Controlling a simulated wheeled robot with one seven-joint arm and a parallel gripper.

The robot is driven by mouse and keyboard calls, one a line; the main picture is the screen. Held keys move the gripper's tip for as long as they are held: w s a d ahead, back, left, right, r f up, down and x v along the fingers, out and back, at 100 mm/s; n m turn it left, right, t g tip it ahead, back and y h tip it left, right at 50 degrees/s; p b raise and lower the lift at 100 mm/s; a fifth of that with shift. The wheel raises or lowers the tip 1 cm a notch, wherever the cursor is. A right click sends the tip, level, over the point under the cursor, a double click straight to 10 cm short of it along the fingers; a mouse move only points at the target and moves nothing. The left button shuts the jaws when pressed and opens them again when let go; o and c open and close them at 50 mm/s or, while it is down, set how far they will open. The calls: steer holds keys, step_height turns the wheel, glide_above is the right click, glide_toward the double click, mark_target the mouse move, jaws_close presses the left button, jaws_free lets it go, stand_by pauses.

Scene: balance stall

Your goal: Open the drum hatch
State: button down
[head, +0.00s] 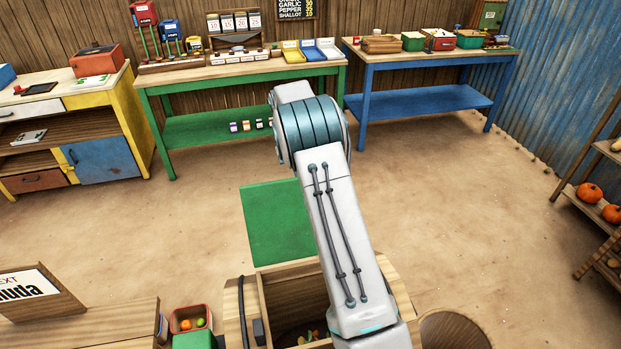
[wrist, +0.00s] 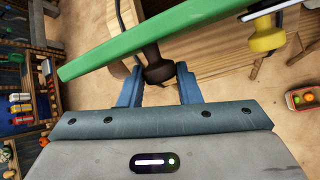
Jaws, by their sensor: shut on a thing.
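The drum hatch is a green panel (head: 272,222) seen beyond the open top of a wooden drum (head: 287,268) in the head view. My gripper (wrist: 159,84) is shut on this knob, one blue finger on each side. In the head view my arm hides the gripper and part of the drum.
A yellow knob (wrist: 265,36) shows at the wrist view's upper right. A wooden counter (head: 90,325) and a red bin (head: 190,319) stand left of the drum. A green table (head: 240,72) and blue table (head: 440,55) stand at the back.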

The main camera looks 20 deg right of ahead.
steer(key=shift+s+a+f, duration=0.1)
steer(key=shift+a+f, duration=0.15)
steer(key=shift+f, duration=0.1)
steer(key=c, duration=1.2)
jaws_free()
steer(key=shift+c, duration=0.2)
steer(key=shift+o, duration=0.9)
steer(key=shift+a+r, duration=0.15)
steer(key=shift+d+r, duration=0.15)
steer(key=shift+d, duration=0.1)
steer(key=r, duration=0.4)
steer(key=shift+s+d+r, duration=0.3)
steer(key=shift+s+d, duration=0.05)
steer(key=s+d+r, duration=0.6)
steer(key=d, duration=0.2)
steer(key=shift+s+d, duration=0.15)
steer(key=shift+d, duration=0.05)
